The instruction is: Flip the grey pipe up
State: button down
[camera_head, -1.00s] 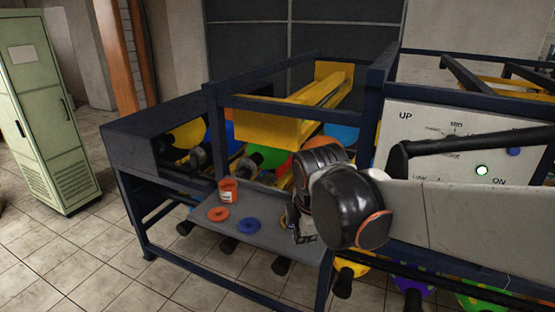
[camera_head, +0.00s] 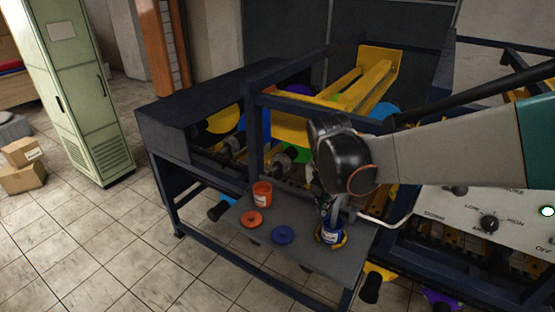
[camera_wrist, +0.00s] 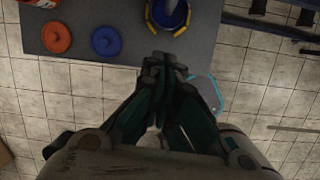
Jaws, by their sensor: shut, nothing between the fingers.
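A pale grey bent pipe (camera_head: 385,222) shows at the right end of the grey shelf in the head view, below my forearm. I take it for the grey pipe; part of it is hidden by my arm. My gripper (camera_wrist: 166,60) is shut and empty, pointing down near the front edge of the shelf in the wrist view. In the head view it is mostly hidden behind my wrist, close to a blue paint can and left of the pipe. I cannot tell whether it touches the pipe.
The grey shelf (camera_head: 305,258) holds an orange can (camera_head: 262,194), an orange lid (camera_head: 252,219), a blue lid (camera_head: 283,235) and a blue can (camera_head: 329,236) in a yellow ring. The control panel (camera_head: 500,222) stands right.

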jog(key=b+x, duration=0.2)
jog(key=x, duration=0.8)
jog(key=shift+w+d+r+p, duration=0.4)
jog(key=shift+w+d+r, duration=0.75)
jog(key=shift+w, duration=0.1)
